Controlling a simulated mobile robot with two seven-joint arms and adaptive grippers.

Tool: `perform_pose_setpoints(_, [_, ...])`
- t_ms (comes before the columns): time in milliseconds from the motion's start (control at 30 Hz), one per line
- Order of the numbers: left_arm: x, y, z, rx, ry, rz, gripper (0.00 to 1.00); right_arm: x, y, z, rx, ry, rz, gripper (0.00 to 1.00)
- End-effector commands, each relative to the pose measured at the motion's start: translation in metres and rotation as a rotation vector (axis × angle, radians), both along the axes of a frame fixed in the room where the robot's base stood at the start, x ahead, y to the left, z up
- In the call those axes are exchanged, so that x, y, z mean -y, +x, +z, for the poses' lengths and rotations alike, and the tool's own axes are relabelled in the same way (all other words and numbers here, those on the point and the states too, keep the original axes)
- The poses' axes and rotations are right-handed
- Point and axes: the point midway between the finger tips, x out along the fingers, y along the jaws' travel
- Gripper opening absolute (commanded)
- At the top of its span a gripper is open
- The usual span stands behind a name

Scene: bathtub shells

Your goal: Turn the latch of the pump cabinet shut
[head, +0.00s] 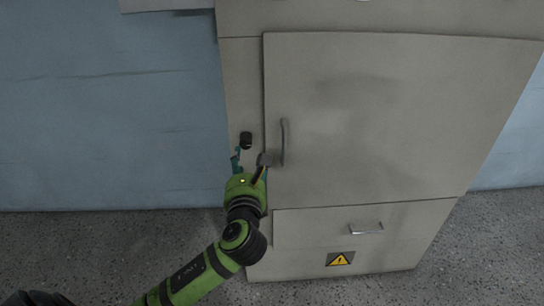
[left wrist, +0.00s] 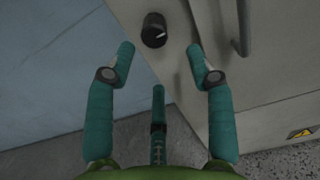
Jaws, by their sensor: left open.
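The pump cabinet (head: 400,110) is a grey box against the wall, its large door (head: 370,90) with a curved grey handle (head: 283,142). The latch is a round black knob (head: 246,140) on the frame strip left of the door. In the left wrist view the knob (left wrist: 154,30) shows a white mark toward its right side. My left gripper (head: 250,158) is just below the knob in the head view. In the left wrist view its teal fingers (left wrist: 160,50) are spread and empty, with the knob beyond the gap between the tips. My right gripper is not in view.
A drawer (head: 320,228) with a metal pull (head: 366,227) and a yellow warning sign (head: 340,259) are below the door. The door handle also shows in the left wrist view (left wrist: 243,28), right of the fingers. The blue wall (head: 110,110) and grey floor (head: 100,245) at left are clear.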

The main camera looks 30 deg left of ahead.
Motion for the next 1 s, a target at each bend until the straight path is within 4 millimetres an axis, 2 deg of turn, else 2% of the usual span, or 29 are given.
perform_pose_setpoints(33, [-0.001,-0.002,0.004,0.008,0.025,0.004,0.54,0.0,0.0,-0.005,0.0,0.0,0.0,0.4])
perform_pose_setpoints(167, [-0.006,0.003,0.011,0.009,0.048,0.01,0.54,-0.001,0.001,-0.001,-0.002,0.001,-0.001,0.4])
perform_pose_setpoints(400, [-0.025,0.035,0.01,0.01,0.044,0.009,0.54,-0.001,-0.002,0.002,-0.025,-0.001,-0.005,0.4])
perform_pose_setpoints(600, [-0.035,0.053,0.01,0.008,0.041,0.007,0.54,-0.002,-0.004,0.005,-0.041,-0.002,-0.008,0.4])
perform_pose_setpoints(933, [-0.037,0.056,0.01,0.007,0.041,0.006,0.54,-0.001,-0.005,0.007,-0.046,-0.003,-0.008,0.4])
perform_pose_setpoints(1000, [-0.037,0.056,0.01,0.007,0.041,0.006,0.26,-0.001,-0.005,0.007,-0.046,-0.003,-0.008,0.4])
